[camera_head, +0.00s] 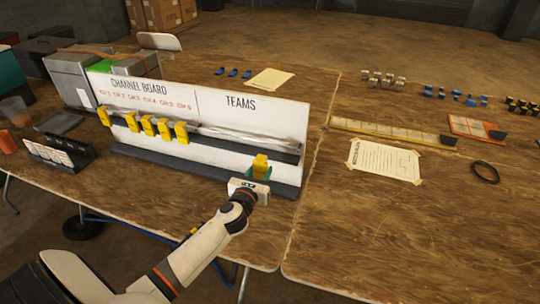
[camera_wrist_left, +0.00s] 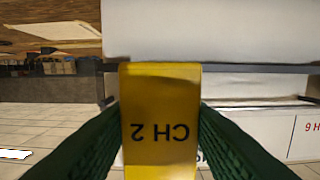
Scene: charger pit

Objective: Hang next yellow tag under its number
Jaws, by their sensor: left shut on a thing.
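The white channel board (camera_head: 250,118) stands on the left table, with red channel numbers on its left half and TEAMS on its right. Several yellow tags (camera_head: 164,129) hang on its dark rail (camera_head: 270,146) under the numbers. The rail is bare between the leftmost tag (camera_head: 104,117) and the others. My left gripper (camera_head: 258,174) is shut on a yellow tag (camera_head: 260,162), in front of the TEAMS half. In the left wrist view this held tag (camera_wrist_left: 160,120) reads CH 2, upside down, between the green fingers. My right gripper is not in view.
A black holder with white cards (camera_head: 50,153) stands at the left. A taped paper (camera_head: 384,160), a yellow strip tray (camera_head: 385,131) and a black ring (camera_head: 485,172) lie on the right table. Small blue and grey clips lie at the back right. The front of the right table is clear.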

